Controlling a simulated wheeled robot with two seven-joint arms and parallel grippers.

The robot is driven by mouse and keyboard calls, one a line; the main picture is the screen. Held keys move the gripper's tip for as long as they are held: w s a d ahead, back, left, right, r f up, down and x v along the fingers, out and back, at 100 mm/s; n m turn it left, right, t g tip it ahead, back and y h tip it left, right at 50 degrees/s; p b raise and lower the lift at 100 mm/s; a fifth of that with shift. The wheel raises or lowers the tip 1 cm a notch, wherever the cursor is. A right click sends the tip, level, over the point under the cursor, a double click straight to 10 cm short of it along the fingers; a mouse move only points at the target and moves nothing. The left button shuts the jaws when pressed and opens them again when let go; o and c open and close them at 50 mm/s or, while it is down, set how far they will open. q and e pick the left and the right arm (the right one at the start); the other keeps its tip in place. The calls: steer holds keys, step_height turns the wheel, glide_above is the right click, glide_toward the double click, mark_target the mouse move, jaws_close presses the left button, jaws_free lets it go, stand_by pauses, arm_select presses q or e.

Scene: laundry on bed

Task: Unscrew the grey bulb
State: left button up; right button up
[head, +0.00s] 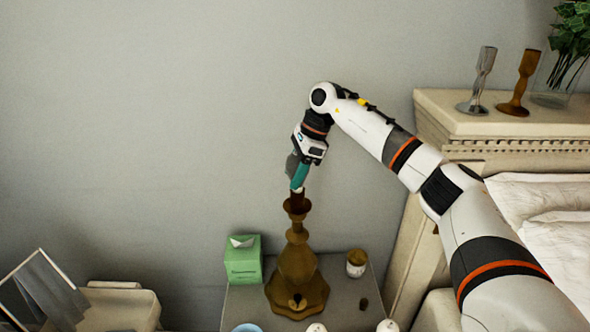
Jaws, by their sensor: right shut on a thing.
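A brown lamp base (297,262) stands upright on the nightstand, with a narrow socket at its top. My right gripper (298,180) reaches down from above, directly over the socket. It is shut on the bulb (297,190), of which only a small pale part shows between the teal fingertips and the socket. The rest of the bulb is hidden by the fingers, and I cannot tell whether it still sits in the socket's thread. My left gripper is not in view.
The nightstand (343,299) also holds a green tissue box (243,265) left of the lamp and a small jar (356,263) to the right. Two candlesticks, silver (480,80) and brown (521,82), stand on the headboard ledge. The wall behind is bare.

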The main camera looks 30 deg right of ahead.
steer(key=shift+r+n+g+y+p, duration=0.15)
steer(key=shift+n+g+y+p, duration=0.25)
steer(key=shift+n, duration=1)
steer(key=shift+a+n+g+p, duration=0.1)
steer(key=shift+n+g+p, duration=0.45)
steer(key=shift+n, duration=0.45)
steer(key=shift+s+n+g, duration=0.15)
steer(key=shift+n+g, duration=0.1)
steer(key=shift+n, duration=0.55)
